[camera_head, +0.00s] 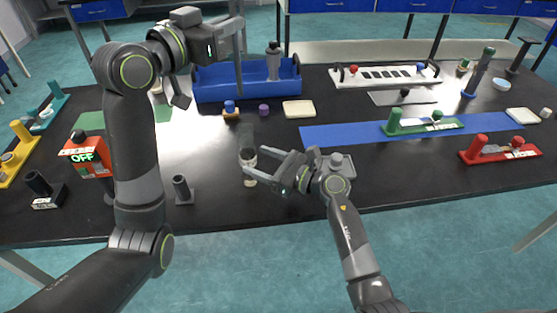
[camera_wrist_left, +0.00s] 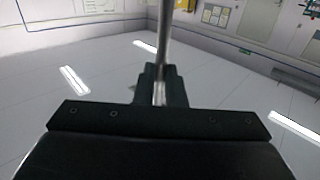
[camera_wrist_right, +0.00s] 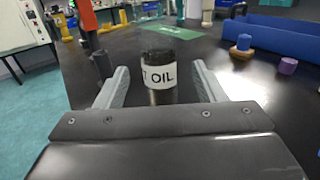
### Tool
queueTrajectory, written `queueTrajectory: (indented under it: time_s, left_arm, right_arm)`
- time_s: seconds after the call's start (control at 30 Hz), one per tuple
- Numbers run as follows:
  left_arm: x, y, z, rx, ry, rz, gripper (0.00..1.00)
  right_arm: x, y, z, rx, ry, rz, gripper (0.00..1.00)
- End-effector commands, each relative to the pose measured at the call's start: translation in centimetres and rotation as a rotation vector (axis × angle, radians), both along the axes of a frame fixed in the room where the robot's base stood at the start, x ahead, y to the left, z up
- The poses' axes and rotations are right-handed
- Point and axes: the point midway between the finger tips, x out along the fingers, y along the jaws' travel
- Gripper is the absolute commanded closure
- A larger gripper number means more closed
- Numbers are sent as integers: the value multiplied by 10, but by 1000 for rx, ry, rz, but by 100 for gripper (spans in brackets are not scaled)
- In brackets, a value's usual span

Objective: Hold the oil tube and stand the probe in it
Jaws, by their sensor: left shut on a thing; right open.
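The oil tube (camera_head: 248,157) stands upright on the black table near its front edge. In the right wrist view the tube (camera_wrist_right: 158,72) has a dark top and a white label reading "OIL". My right gripper (camera_head: 256,166) is open, with its fingers reaching toward the tube; in its wrist view the tube shows between the fingers, which do not close on it. My left gripper (camera_head: 234,28) is high above the table, shut on the probe (camera_head: 238,62), a thin grey upright rod. In the left wrist view the probe (camera_wrist_left: 165,35) is a metal rod between the fingers.
A blue tray (camera_head: 205,88) stands behind, holding a grey bottle (camera_head: 273,62). A small dark holder (camera_head: 181,190) stands left of the tube.

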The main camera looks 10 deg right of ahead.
Motion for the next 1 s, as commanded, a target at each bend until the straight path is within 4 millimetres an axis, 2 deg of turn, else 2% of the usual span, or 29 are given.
queueTrajectory:
  time_s: [0.1, 0.3, 0.5, 0.77, 1.0]
  left_arm:
    - [0, 0, 0, 0, 0, 0, 100]
    - [0, 0, 0, 0, 0, 0, 100]
    - [0, 0, 0, 0, 0, 0, 100]
    - [0, 0, 0, 0, 0, 0, 100]
    - [0, 0, 0, 0, 0, 0, 100]
  right_arm:
    - [14, 19, 1, 4, 0, 1, 37]
    - [29, 40, 0, 3, 2, 0, 37]
    - [35, 47, 0, 1, 2, -2, 37]
    - [35, 48, 0, 1, 1, -2, 37]
    - [35, 48, 0, 1, 2, -2, 68]
